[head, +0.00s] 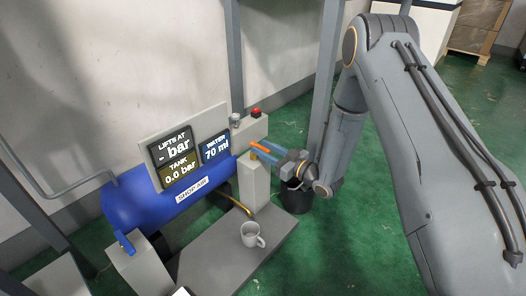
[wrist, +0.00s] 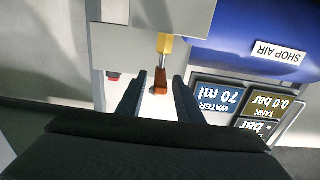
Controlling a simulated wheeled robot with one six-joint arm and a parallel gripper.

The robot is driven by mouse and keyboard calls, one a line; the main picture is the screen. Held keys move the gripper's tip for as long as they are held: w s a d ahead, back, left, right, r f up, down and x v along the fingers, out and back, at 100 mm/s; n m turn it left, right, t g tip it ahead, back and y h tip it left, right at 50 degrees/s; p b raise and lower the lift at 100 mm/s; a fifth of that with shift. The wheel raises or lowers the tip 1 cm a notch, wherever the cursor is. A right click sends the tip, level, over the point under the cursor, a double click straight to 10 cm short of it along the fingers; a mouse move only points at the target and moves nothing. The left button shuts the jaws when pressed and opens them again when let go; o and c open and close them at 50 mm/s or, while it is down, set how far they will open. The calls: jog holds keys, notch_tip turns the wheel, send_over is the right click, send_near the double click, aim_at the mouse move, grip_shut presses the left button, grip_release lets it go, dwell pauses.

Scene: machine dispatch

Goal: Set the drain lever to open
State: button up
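An orange-red lever handle (head: 264,145) on a brass stem sits at the top of a grey pedestal (head: 254,187) beside the blue tank. I take it for the drain lever, though no label on it is readable. In the wrist view the handle (wrist: 160,82) points toward my gripper (wrist: 158,85), its end between the two fingers. The fingers are open, with gaps visible on both sides of the handle. In the head view my gripper (head: 262,152) reaches in from the right at the pedestal's top, partly covering the lever.
A blue tank (head: 128,205) carries a panel reading tank 0.0 bar and water 70 ml. A blue lever (head: 125,242) tops another pedestal. A white mug (head: 250,236) stands on the grey base (head: 215,262). A red button (head: 256,112) is behind; a black bucket (head: 296,199) is right.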

jog(key=shift+w+a, duration=0.15)
jog(key=shift+a, duration=0.1)
grip_shut()
